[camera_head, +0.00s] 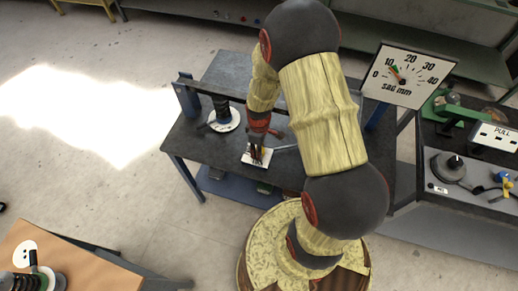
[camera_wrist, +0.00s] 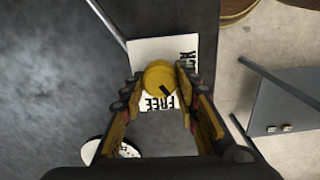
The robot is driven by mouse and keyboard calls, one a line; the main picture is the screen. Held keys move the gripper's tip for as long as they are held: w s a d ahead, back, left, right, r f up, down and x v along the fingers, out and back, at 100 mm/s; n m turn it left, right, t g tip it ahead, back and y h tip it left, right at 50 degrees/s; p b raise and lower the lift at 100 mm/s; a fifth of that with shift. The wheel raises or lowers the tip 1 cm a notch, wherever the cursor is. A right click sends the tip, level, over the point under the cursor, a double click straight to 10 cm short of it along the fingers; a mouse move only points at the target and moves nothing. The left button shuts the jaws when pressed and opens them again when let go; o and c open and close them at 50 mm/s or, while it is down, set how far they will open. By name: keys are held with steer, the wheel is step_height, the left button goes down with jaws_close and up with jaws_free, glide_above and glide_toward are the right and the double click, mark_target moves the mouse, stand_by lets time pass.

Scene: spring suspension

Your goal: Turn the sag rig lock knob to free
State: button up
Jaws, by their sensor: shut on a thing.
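The yellow round knob (camera_wrist: 158,74) sits on a white plate (camera_wrist: 148,47) in the wrist view. A dark pointer mark on it points to the lower right, toward the end of the word FREE nearest LOCK. FREE is printed below the knob; LOCK is at the right, partly hidden by a finger. My gripper (camera_wrist: 161,82) is shut on the knob, one finger at each side. In the head view my gripper (camera_head: 257,152) is over the white plate (camera_head: 251,161) on the dark bench; the knob is hidden there.
A sag gauge (camera_head: 420,91) stands behind at the right, its needle near 10. A dark spring on a white disc (camera_head: 226,124) is left of the plate. The dark bench (camera_head: 185,149) has bare room at its left. Another workbench (camera_head: 437,207) stands at the right.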

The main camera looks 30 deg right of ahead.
steer(key=m+p, duration=0.1)
steer(key=m, duration=0.4)
steer(key=shift+m, duration=0.4)
stand_by(0.4)
steer(key=o, duration=1.1)
steer(key=shift+o, duration=0.2)
steer(key=shift+r, duration=0.1)
step_height(320, 180, up, 12)
